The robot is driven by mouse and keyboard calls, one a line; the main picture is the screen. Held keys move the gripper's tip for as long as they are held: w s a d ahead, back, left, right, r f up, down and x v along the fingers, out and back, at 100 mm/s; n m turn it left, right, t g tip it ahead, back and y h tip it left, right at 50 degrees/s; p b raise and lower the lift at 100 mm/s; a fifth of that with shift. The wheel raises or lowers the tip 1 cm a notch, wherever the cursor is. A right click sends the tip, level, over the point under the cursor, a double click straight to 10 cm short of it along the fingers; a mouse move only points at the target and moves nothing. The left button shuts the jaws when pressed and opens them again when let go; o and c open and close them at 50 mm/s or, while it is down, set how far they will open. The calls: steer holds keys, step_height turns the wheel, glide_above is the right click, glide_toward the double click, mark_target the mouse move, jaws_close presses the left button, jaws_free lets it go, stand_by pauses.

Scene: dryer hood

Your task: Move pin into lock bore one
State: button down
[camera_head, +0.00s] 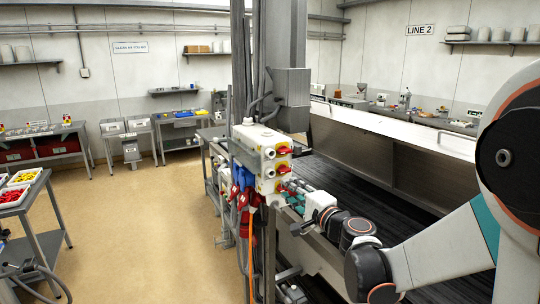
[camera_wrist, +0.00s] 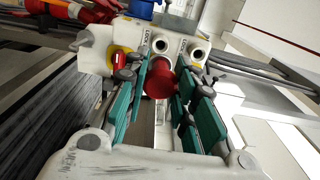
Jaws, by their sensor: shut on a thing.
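In the wrist view, my gripper (camera_wrist: 164,82) has teal pads closed on either side of a red pin (camera_wrist: 160,80). The pin's round red end faces the camera, and its far end is hidden. Beyond it is the pale lock box (camera_wrist: 97,52) with two round white-rimmed bores, a left bore (camera_wrist: 160,45) and a right bore (camera_wrist: 200,56). Each has a small LOCK label beside it; the numbers are too small to read. The pin shows just below the left bore in the picture, and I cannot tell the gap. The head view shows my gripper (camera_head: 295,196) beside the switch box (camera_head: 247,140).
A yellow-and-red switch (camera_wrist: 118,60) sits left of the bores. Red and blue plugs (camera_head: 243,180) hang at the box's near side. A grey column (camera_head: 290,90) rises behind it. A dark conveyor bed (camera_head: 365,185) lies right.

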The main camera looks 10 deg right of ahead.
steer(key=v, duration=0.9)
stand_by(0.4)
